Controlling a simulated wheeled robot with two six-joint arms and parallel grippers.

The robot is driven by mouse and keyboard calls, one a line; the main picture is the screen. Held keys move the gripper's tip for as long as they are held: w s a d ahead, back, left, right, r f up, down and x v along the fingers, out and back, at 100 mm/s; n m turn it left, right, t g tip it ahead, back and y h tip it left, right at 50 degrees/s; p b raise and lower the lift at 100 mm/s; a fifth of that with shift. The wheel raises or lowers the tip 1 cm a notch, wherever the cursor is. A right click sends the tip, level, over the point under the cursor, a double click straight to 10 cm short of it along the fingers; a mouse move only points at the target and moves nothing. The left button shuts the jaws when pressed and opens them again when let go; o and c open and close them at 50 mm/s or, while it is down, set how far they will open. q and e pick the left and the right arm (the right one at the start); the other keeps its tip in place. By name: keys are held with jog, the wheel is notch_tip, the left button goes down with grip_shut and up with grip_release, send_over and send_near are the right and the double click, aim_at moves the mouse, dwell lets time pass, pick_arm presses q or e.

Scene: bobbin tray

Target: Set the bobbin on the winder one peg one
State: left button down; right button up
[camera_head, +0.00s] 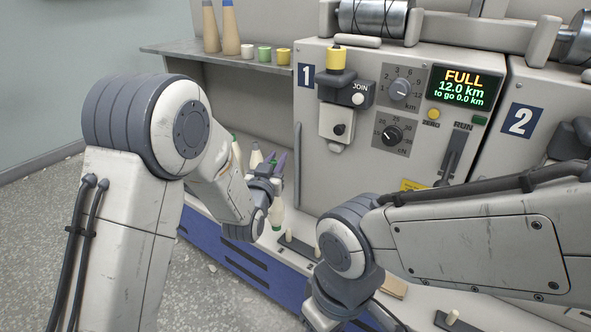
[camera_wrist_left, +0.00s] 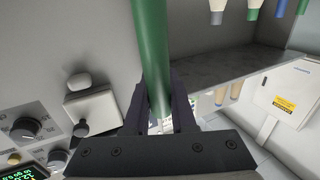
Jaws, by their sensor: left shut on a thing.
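My left gripper (camera_head: 272,178) is shut on a bobbin in front of winder one. The bobbin's cream lower end (camera_head: 277,214) hangs below the gripper, above the ledge with the pegs. In the left wrist view the bobbin shows as a green tube (camera_wrist_left: 149,50) between the dark fingers (camera_wrist_left: 165,112). A dark base with a short peg (camera_head: 290,238) stands on the ledge just below the bobbin. The bobbin looks apart from it. Winder one (camera_head: 312,115) carries a blue "1" sign and a display reading FULL. My right arm reaches in from the right, its gripper out of frame.
Two cream bobbins with green tips (camera_head: 256,156) stand behind my left gripper. A shelf (camera_head: 200,50) holds tall cones and small coloured spools. Another peg (camera_head: 452,317) is on the ledge at lower right. My right arm crosses the front of winder two (camera_head: 540,95).

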aim_at(277, 203)
pick_arm(q)
jog(key=shift+h, duration=0.4)
jog(key=shift+w+d+f+b, duration=0.1)
jog(key=shift+d+f+b, duration=0.8)
jog(key=shift+f+b, duration=0.25)
jog(key=shift+d+f+b, duration=0.85)
jog(key=shift+f+b, duration=0.1)
jog(key=shift+b, duration=0.25)
pick_arm(e)
jog(key=shift+f, duration=2.8)
jog(key=shift+f, duration=0.2)
pick_arm(q)
jog(key=shift+f+b, duration=0.6)
jog(key=shift+b, duration=0.15)
pick_arm(e)
jog(key=shift+f, duration=0.55)
pick_arm(q)
jog(key=c, duration=1)
grip_release()
jog(key=shift+b+v, duration=1.05)
jog(key=shift+v, duration=4.45)
pick_arm(e)
jog(key=shift+f, duration=1.05)
